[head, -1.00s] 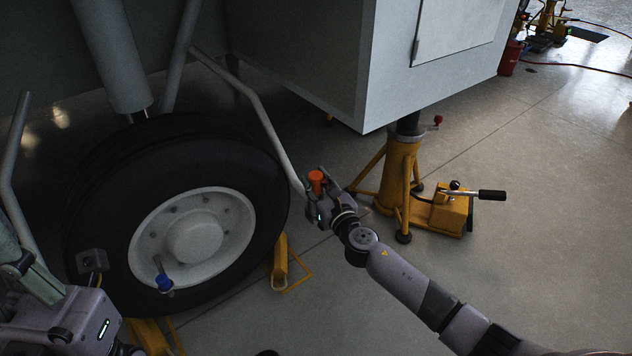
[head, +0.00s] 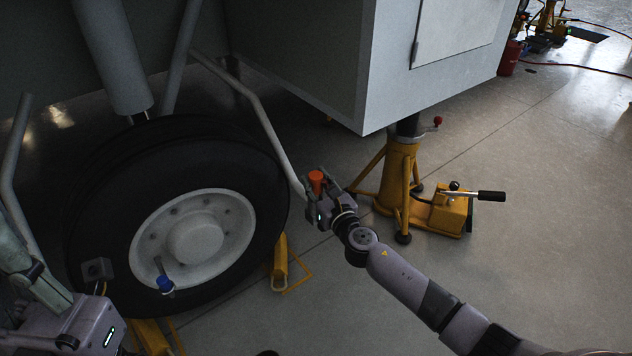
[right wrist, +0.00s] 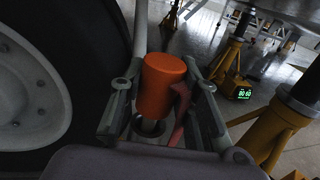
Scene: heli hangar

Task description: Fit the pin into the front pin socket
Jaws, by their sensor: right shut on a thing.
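The pin has an orange cylindrical head (head: 316,180), seen close up in the right wrist view (right wrist: 163,82). A red strap (right wrist: 181,112) hangs beside it. My right gripper (head: 318,192) is shut on the pin, with a finger on either side of its head. Below the head, a pale shaft meets a dark ring (right wrist: 150,128); I cannot tell whether the shaft is inside it or only above it. I cannot make out the front pin socket clearly. My left gripper (head: 30,272) is at the lower left edge, partly cut off, and its jaws are unclear.
A large black tyre with a white hub (head: 194,238) stands left of my right gripper. A grey strut (head: 262,115) slopes down beside it. A yellow jack (head: 400,178) with a pump handle stands to the right, under the grey body (head: 300,50). Open floor lies right.

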